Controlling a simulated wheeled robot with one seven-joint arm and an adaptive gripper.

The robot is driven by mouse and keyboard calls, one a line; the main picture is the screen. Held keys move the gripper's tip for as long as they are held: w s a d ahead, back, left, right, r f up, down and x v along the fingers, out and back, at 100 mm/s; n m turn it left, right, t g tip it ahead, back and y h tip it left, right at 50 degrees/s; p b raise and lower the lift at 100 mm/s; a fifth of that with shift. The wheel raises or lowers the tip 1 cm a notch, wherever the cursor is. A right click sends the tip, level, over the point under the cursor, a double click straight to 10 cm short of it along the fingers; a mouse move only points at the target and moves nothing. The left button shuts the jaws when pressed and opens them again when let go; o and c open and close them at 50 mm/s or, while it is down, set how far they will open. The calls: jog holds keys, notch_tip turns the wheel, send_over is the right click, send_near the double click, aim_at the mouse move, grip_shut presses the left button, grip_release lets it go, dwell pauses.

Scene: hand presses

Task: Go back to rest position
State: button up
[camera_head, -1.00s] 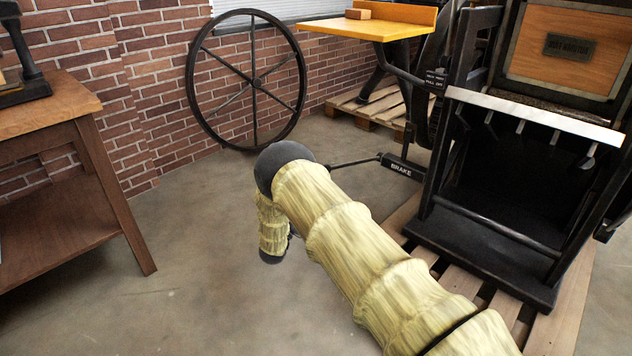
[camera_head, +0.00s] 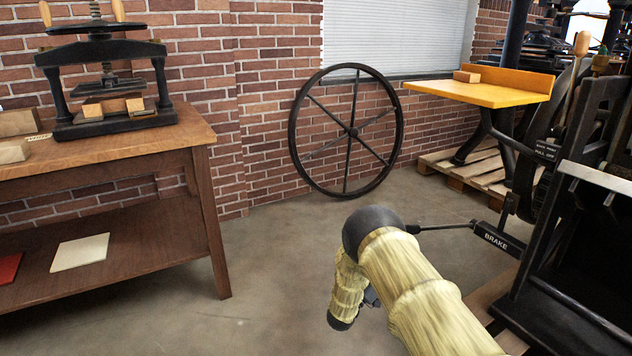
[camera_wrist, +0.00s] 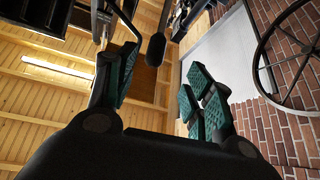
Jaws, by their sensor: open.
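My gripper (camera_wrist: 160,90) is open and empty in the wrist view, its green-padded fingers apart and pointing up toward the wooden ceiling. In the head view my arm, in a pale yellow sleeve, reaches in from the lower right and bends down at a dark joint. The gripper's fingers are mostly hidden behind the arm there.
A wooden table (camera_head: 215,235) with a small black hand press (camera_head: 108,75) stands at left. A spoked wheel (camera_head: 352,130) leans on the brick wall. A large black press (camera_head: 560,290) and its brake lever (camera_head: 497,240) are close at right. Floor between is clear.

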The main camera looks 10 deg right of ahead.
jog(key=s+a+f+n+g+y, duration=0.15)
jog(key=s+f+n+y, duration=0.65)
jog(key=s+f+y, duration=1.05)
jog(key=s+a+f+g+y, duration=0.1)
jog(key=s+a+f+g, duration=0.15)
jog(key=s, duration=0.85)
jog(key=s+a+f+g, duration=0.2)
jog(key=s+g, duration=0.2)
jog(key=s, duration=0.8)
jog(key=s+a+f+g+y, duration=0.1)
jog(key=s+a+f+g, duration=0.15)
jog(key=s, duration=0.85)
jog(key=s+r+g+p, duration=0.1)
jog(key=s+r+g, duration=0.1)
jog(key=s+r, duration=0.25)
notch_tip(320, 180, up, 35)
jog(key=p, duration=3.5)
jog(key=shift+s+a+f+n, duration=0.15)
jog(key=shift+s+a+n, duration=0.15)
jog(key=shift+a+n, duration=0.1)
jog(key=shift+c, duration=0.2)
